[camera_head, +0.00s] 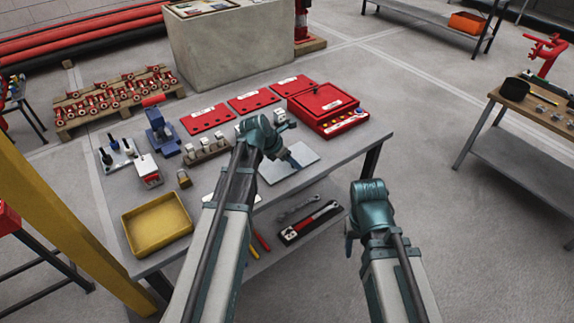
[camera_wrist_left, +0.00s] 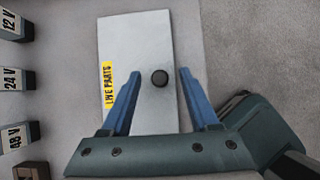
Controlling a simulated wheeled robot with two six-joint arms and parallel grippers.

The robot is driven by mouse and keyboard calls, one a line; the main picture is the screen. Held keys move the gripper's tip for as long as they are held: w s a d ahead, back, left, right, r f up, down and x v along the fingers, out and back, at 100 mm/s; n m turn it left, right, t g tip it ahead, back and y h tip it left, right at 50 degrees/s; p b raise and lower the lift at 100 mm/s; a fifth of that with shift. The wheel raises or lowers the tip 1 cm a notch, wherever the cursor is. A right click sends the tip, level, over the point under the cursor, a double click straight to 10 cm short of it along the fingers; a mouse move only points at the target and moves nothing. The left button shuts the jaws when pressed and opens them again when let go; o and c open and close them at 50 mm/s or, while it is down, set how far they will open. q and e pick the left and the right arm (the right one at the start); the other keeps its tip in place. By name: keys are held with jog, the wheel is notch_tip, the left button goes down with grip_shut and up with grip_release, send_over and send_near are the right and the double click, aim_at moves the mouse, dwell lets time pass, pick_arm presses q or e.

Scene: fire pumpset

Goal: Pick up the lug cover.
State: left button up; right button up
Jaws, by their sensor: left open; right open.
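The lug cover is likely the light grey rectangular plate (camera_wrist_left: 150,50) with a yellow "LIVE PARTS" label (camera_wrist_left: 107,85) and a round black knob (camera_wrist_left: 159,78). In the head view the plate (camera_head: 306,154) lies flat on the grey table, partly hidden by my left gripper (camera_head: 293,162). In the left wrist view my left gripper (camera_wrist_left: 159,73) is open, with its blue fingers on either side of the knob and apart from it. I cannot tell the fingertips' height above the plate. My right gripper (camera_head: 349,245) is open and empty, right of the table's front edge.
Voltage-labelled blocks (camera_wrist_left: 12,80) stand left of the plate. A red case (camera_head: 325,105) and red plates (camera_head: 207,118) lie behind it. A yellow tray (camera_head: 157,222) is at the table's left front. Tools (camera_head: 310,222) lie on the lower shelf.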

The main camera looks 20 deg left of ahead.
pick_arm(q)
grip_shut()
jog(key=shift+r, duration=0.1)
pick_arm(e)
jog(key=shift+r, duration=0.1)
